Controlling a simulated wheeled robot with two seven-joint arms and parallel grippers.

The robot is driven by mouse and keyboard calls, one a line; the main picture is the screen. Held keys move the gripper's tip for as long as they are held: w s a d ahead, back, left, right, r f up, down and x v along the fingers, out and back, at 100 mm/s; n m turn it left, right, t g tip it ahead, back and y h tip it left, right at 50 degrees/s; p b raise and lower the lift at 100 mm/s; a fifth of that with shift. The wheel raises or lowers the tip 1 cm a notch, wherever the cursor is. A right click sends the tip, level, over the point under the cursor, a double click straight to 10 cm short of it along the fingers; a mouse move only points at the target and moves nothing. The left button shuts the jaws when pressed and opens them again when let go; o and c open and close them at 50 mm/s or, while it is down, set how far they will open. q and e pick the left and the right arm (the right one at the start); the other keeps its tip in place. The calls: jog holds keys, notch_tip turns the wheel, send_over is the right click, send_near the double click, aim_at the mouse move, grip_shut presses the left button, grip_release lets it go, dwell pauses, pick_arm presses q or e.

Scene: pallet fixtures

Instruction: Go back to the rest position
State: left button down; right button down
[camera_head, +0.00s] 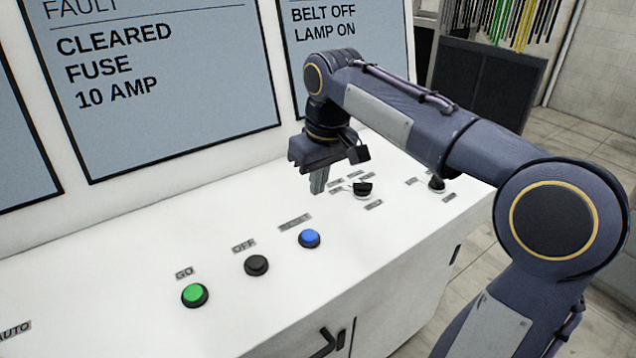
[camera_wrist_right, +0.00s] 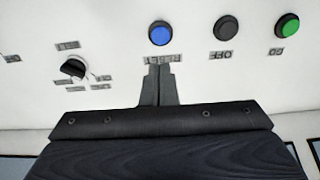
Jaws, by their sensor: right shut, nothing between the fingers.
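My right gripper (camera_head: 318,181) is above the white control panel, behind the blue button and left of the rotary knob in the head view. Its fingers are shut with nothing between them. In the right wrist view the closed fingertips (camera_wrist_right: 159,68) point toward the RESET label and the blue button (camera_wrist_right: 161,34). The blue button also shows in the head view (camera_head: 309,238), apart from the fingers. My left gripper is in neither view.
A green GO button (camera_head: 194,295) and a dark OFF button (camera_head: 256,265) stand on the white panel (camera_head: 130,262). A black rotary knob (camera_head: 363,189) is right of the gripper. Upright display screens (camera_head: 165,80) rise behind.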

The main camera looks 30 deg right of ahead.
dwell(0.4)
jog(key=s+a+f+m+t+y, duration=0.1)
jog(key=s+a+f, duration=0.3)
jog(key=s+f, duration=0.3)
jog(key=s+a+f+m+t+y, duration=0.1)
jog(key=s+f, duration=0.5)
jog(key=s, duration=0.7)
jog(key=a+t+y, duration=0.1)
jog(key=a, duration=0.1)
jog(key=shift+s+a+f+t+y, duration=0.3)
jog(key=shift+s+a+f, duration=0.1)
